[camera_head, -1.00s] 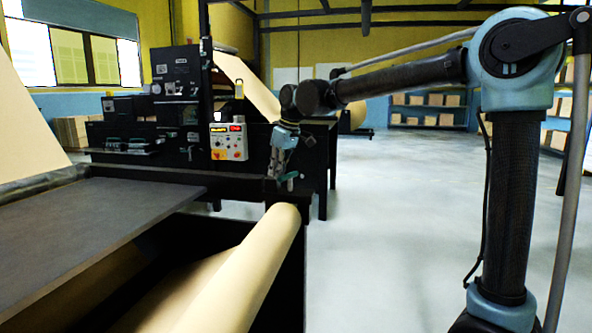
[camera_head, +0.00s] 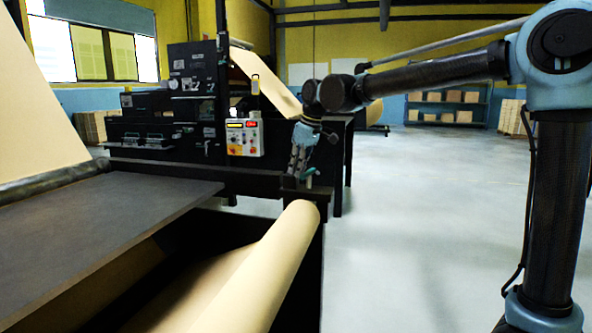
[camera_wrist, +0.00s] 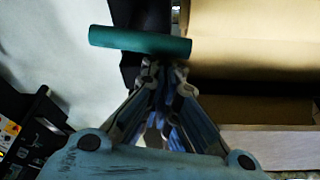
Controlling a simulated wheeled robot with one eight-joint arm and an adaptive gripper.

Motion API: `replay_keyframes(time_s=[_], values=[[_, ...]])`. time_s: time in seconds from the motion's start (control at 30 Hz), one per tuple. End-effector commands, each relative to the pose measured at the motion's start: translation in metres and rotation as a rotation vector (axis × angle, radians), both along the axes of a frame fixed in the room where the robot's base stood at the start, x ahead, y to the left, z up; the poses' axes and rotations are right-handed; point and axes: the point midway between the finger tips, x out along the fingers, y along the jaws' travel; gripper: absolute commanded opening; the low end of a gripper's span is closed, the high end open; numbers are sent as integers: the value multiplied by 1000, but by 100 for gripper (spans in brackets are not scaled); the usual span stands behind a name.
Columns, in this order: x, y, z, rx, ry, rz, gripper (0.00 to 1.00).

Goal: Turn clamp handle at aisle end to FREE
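The clamp handle (camera_wrist: 140,42) is a teal-green bar. In the wrist view it lies almost level, across and just beyond my fingertips, tilted slightly down to the right. In the head view the handle (camera_head: 309,178) shows as a small teal piece at the aisle end of the kraft roll (camera_head: 262,262). My gripper (camera_head: 296,176) points down beside it. In the wrist view the fingers of my gripper (camera_wrist: 166,72) come close together with only a narrow gap and nothing seen between them. Whether the tips touch the handle is unclear. No FREE mark is readable.
A dark flat table (camera_head: 110,215) lies left of the roll. Behind stands a black machine (camera_head: 195,105) with a control box (camera_head: 244,138) of buttons and lit displays. Shelves with boxes (camera_head: 445,105) line the back wall. The pale floor (camera_head: 420,220) at right is clear.

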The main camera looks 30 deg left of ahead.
Motion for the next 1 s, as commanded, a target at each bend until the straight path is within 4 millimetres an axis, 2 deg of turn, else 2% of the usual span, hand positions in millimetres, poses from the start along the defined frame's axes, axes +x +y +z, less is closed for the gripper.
replay_keyframes(time_s=[0.17, 0.47, 0.8, 1.0], values=[[0, 4, -2, -2, 0, -1, 0], [5, 38, -10, -1, 1, -6, 0], [7, 15, 47, 0, 2, -12, 0], [9, 5, 74, 0, 2, -15, 0]])
